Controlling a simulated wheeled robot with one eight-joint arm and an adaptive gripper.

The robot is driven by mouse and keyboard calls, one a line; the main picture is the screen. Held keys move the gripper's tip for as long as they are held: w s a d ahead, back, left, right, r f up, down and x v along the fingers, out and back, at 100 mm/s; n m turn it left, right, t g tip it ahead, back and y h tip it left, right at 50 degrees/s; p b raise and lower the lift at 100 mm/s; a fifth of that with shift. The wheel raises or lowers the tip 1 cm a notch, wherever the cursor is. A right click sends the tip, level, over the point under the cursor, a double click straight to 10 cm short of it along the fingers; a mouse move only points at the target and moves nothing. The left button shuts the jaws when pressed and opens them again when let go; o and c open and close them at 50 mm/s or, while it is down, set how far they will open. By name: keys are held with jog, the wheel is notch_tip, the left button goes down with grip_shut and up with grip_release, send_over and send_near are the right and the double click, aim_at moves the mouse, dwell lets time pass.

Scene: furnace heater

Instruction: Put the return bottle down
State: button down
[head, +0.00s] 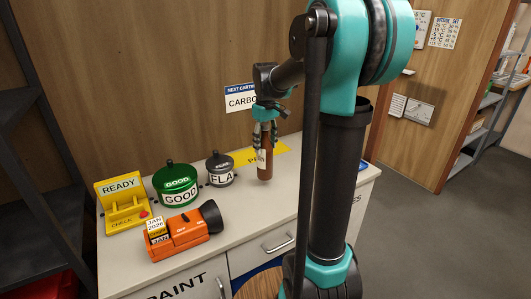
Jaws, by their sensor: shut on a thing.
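The return bottle (264,165) is a slim brown cylinder with a pale label. My gripper (265,138) is shut on its upper part and holds it upright over the right part of the white cabinet top (240,206). The bottle's base is near the cabinet top; I cannot tell whether it touches. A yellow marked patch (279,147) with partly hidden lettering lies on the top behind the bottle.
Left of the bottle stand a dark grey pot (220,169), a green pot (176,183), a yellow READY stand (121,200) and an orange device (182,231). A sign (240,98) hangs on the wall behind. The cabinet top in front of the bottle is clear.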

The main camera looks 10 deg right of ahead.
aim_at(266, 152)
jog(key=shift+f, duration=1.75)
jog(key=c, duration=1.1)
grip_release()
jog(key=shift+f, duration=0.1)
jog(key=o, duration=0.5)
jog(key=shift+c, duration=0.2)
